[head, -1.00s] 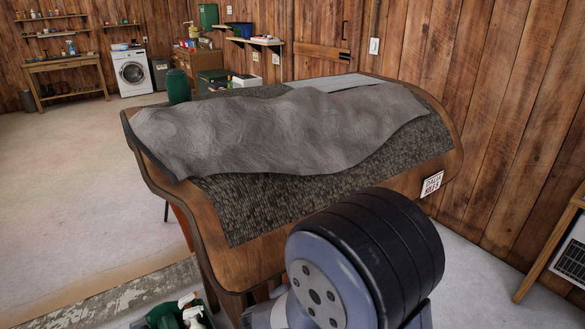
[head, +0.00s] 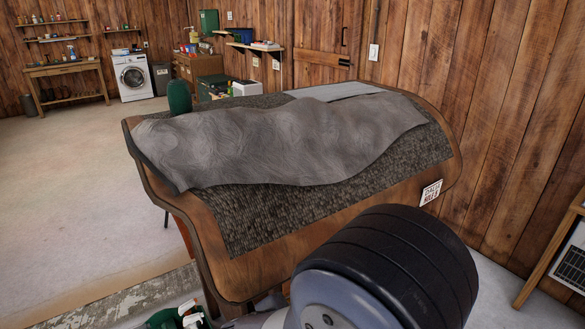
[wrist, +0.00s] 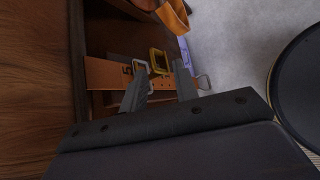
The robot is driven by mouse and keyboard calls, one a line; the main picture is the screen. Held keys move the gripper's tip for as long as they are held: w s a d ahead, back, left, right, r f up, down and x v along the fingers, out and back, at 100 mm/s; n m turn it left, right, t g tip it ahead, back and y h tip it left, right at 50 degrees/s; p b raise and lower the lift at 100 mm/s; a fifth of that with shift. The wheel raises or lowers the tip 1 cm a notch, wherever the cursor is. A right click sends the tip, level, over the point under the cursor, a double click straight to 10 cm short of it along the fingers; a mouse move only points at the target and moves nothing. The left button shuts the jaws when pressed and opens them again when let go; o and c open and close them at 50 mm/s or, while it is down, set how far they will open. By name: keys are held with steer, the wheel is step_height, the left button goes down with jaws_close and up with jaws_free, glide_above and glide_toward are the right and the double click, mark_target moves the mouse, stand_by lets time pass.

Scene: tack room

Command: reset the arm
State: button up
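My gripper (wrist: 160,86) shows in the wrist view with its two dark fingers apart, and I see nothing held between them. Beyond the fingers are an orange strap (wrist: 104,73) with a metal buckle and a yellow buckle (wrist: 158,62). I cannot tell how far they are from the fingertips. In the head view, my rounded dark arm joint fills the lower right, and my gripper is hidden.
A wooden saddle-shaped stand (head: 262,268) carries a dark woven pad (head: 275,215) and a rumpled grey cloth (head: 270,145). A plank wall (head: 500,110) is close on the right. A green bottle carrier (head: 178,318) is low at the front. Open floor (head: 70,190) lies left.

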steer(key=v, duration=0.5)
steer(key=b+x, duration=0.1)
steer(key=x, duration=1)
steer(key=shift+s+d+f, duration=0.1)
steer(key=shift+d+f, duration=0.05)
steer(key=shift+f+b, duration=0.15)
steer(key=shift+b, duration=0.6)
steer(key=shift+s+t+b, duration=0.1)
steer(key=shift+t+b, duration=0.3)
steer(key=shift+b, duration=0.1)
steer(key=shift+r, duration=0.25)
